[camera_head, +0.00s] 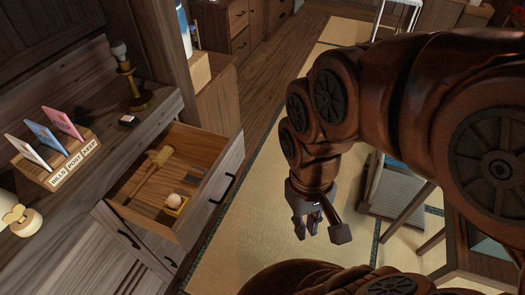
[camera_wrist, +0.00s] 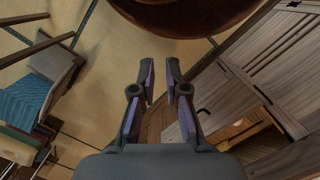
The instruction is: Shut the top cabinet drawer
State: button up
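The top cabinet drawer (camera_head: 216,193) stands pulled out in the head view, its wooden front facing right with a dark handle (camera_head: 224,189). A wooden mallet (camera_head: 150,172) and a small yellow box with a pale round thing (camera_head: 175,203) lie inside it. Part of the open drawer also shows at the lower right of the wrist view (camera_wrist: 246,128). My gripper (camera_head: 322,233) hangs over the tatami to the right of the drawer front, apart from it. In the wrist view its two fingers (camera_wrist: 160,75) are spread with nothing between them.
The cabinet top holds a letter rack (camera_head: 62,170), a brass lamp-like stand (camera_head: 135,90) and a small dark box (camera_head: 128,121). A chair (camera_head: 395,190) and a table stand at the right. Tatami between drawer and gripper is clear.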

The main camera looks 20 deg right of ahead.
aim_at(221, 156)
jog(key=z, duration=0.25)
jog(key=k, duration=0.65)
jog(key=u, duration=1.25)
jog(key=i, duration=0.55)
